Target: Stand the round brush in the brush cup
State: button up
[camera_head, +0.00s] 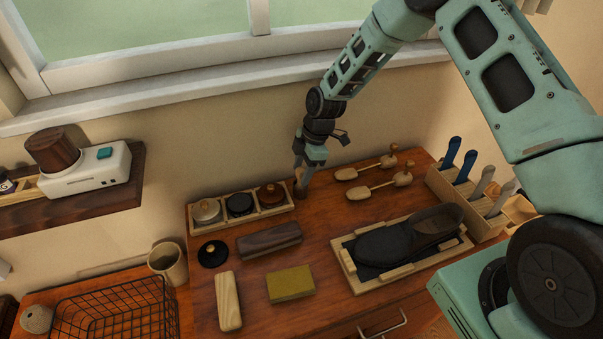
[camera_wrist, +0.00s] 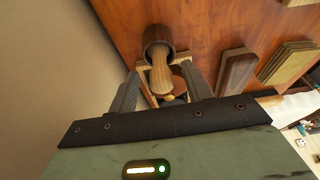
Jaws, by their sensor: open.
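The brush cup (camera_wrist: 158,34) is a small dark brown cylinder on the wooden dresser top. The round brush shows as a pale wooden handle (camera_wrist: 160,76) sticking out of the cup towards the wrist camera; its other end is hidden inside the cup. In the head view the cup (camera_head: 300,191) stands at the right end of the tin tray, partly covered by my gripper (camera_head: 304,172). My gripper is open, pointing down. In the wrist view its fingers (camera_wrist: 162,90) lie on either side of the handle, with gaps visible between.
The tray of three tins (camera_head: 226,221) is close beside the cup. Two shoe trees (camera_head: 372,190) lie to the right, and a black shoe (camera_head: 390,245) sits in a wooden holder. A beige cup (camera_head: 168,262) and wire basket (camera_head: 115,308) are at left. A wall and window sill rise behind.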

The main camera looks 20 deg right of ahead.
jog(key=b+v, duration=0.2)
jog(key=v, duration=0.8)
jog(key=shift+r+b, duration=0.35)
jog(key=shift+d, duration=0.1)
jog(key=s+a+r+m+h+b, duration=0.15)
jog(key=s+a+r+m, duration=0.35)
jog(key=s+a, duration=0.7)
jog(key=s+d+r+m+b, duration=0.1)
jog(key=s+m, duration=0.1)
jog(key=s, duration=0.9)
jog(key=s+d+r+m+h+b, duration=0.1)
jog(key=s+m, duration=0.2)
jog(key=s, duration=0.9)
jog(key=shift+r, duration=0.35)
